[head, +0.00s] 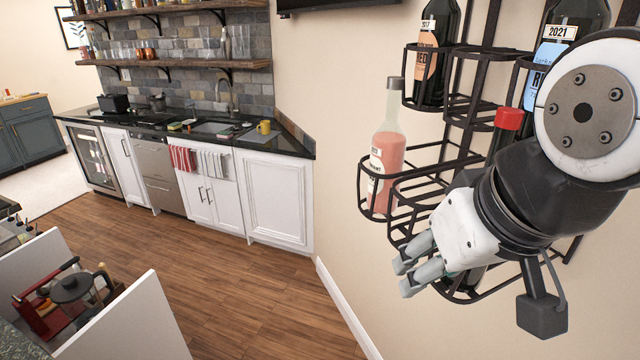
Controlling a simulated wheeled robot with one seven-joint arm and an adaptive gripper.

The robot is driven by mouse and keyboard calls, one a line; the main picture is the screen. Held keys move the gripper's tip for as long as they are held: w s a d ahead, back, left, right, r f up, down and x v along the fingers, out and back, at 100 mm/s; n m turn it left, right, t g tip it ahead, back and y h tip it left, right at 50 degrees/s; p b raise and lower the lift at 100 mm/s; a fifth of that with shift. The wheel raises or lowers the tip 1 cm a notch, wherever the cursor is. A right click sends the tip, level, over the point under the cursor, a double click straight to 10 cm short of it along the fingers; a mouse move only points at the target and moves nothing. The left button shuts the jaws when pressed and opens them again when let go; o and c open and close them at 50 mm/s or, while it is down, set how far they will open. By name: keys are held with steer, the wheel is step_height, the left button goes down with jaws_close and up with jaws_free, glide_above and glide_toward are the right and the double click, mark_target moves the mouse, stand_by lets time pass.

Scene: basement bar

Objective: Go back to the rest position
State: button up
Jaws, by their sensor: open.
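My gripper (406,277) is at the right of the head view, in front of a black metal wine rack (408,172) on the wall. Its fingers point down and to the left and hold nothing that I can see. My arm hides part of the rack. A bottle with a red cap (509,120) stands partly hidden behind my arm. A pink bottle (386,150) stands in the rack's left holder. Two dark labelled bottles, one on the upper left (436,50) and one on the upper right (566,40), stand higher up.
A counter (290,142) with a sink and white cabinets runs along the back wall under shelves (190,64). An open drawer (130,320) with a red item and a dark pot is at the lower left. The wooden floor (240,290) between is clear.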

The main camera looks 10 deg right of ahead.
steer(key=w+f+b, duration=0.7)
steer(key=w, duration=0.2)
steer(key=shift+f, duration=0.2)
steer(key=shift+w, duration=0.1)
stand_by(0.4)
